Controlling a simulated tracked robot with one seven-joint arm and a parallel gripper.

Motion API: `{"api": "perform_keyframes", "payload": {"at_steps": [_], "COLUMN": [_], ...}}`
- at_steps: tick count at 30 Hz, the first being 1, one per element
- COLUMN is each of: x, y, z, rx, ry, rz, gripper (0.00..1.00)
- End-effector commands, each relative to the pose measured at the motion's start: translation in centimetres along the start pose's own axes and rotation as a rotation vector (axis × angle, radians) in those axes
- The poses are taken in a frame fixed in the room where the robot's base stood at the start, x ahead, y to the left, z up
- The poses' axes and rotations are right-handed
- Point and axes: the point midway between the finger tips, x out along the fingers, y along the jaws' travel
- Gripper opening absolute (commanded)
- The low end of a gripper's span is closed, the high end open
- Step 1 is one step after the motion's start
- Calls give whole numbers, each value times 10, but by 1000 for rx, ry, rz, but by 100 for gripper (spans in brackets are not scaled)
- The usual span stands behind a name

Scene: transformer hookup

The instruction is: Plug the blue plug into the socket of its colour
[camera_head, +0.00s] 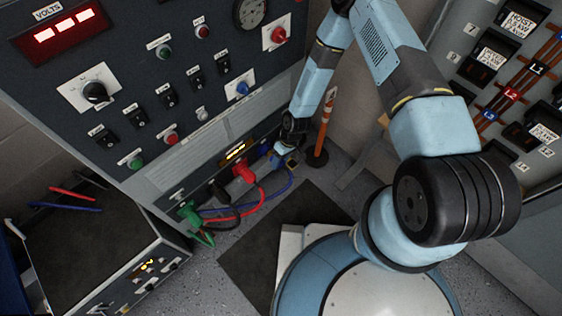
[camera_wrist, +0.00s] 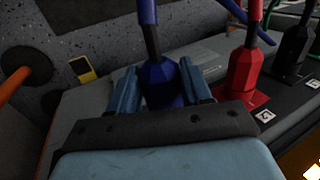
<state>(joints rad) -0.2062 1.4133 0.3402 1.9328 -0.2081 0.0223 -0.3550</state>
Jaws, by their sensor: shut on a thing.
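My gripper (camera_wrist: 158,70) is shut on the blue plug (camera_wrist: 163,82), which sits between its two fingers in the wrist view with its cable rising from it. The plug's lower end is hidden behind the gripper body. In the head view my gripper (camera_head: 287,157) is at the right end of the panel's bottom socket row. The blue plug (camera_head: 276,158) shows there, just right of a blue socket (camera_head: 263,148) on the panel. It looks slightly apart from that socket, but I cannot tell the exact gap.
Beside the blue socket, the red plug (camera_head: 244,172), black plug (camera_head: 218,190) and green plug (camera_head: 190,212) sit in the row, with cables looping below. An orange post (camera_head: 326,125) stands close right of my gripper. A dark mat (camera_head: 250,245) lies on the floor.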

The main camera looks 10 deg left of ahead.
Motion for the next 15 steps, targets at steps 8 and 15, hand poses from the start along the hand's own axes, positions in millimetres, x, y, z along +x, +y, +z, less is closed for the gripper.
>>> {"api": "perform_keyframes", "payload": {"at_steps": [8, 15], "x": [0, 0], "y": [0, 0], "z": [-5, -9], "rx": [0, 0], "ry": [0, -1], "rz": [0, 0], "gripper": [22, 22]}}
